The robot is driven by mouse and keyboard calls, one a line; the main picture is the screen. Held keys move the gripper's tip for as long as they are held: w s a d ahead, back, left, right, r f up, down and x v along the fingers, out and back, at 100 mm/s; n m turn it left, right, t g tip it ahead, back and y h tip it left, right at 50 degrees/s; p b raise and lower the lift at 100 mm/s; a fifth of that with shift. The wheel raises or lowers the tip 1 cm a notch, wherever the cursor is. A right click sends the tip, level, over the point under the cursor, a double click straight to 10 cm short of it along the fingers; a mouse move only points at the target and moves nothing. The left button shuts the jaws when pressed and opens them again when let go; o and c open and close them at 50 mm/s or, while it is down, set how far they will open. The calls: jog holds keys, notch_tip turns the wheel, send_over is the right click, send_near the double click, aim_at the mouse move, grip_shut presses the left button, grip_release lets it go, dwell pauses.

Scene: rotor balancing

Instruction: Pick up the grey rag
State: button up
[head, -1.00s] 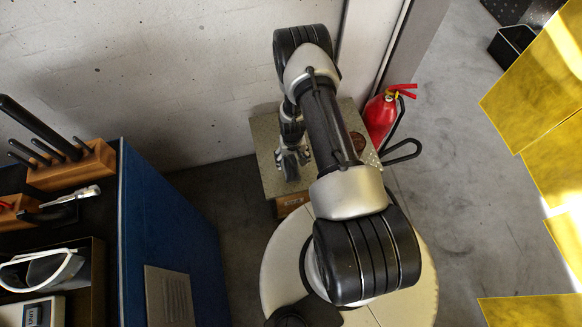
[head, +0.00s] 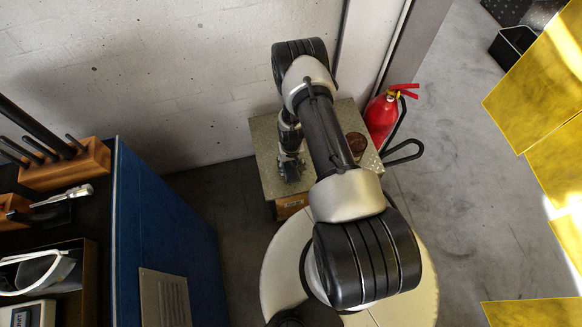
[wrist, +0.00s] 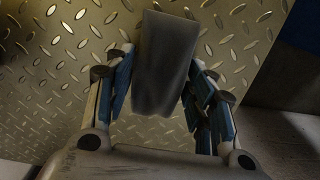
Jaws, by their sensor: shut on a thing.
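The grey rag (wrist: 168,45) is a dark grey, slab-like piece standing out between the fingers in the wrist view, above a diamond-plate metal surface. My gripper (wrist: 162,82) has its blue-padded fingers on both sides of the rag and is shut on it. In the head view my gripper (head: 291,172) is over the left part of the metal-topped stand (head: 268,150). I cannot make out the rag clearly there. Whether the rag touches the plate is hard to tell.
A round dark item (head: 357,143) lies on the stand's right side. A red fire extinguisher (head: 382,115) stands right of it. A blue cabinet (head: 165,220) with tools on top is at left. A pale wall (head: 170,80) rises behind. Grey floor (head: 450,180) is open at right.

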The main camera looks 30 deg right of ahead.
aim_at(291, 166)
jog(key=c, duration=0.3)
notch_tip(291, 166, up, 20)
jog(key=p, duration=0.7)
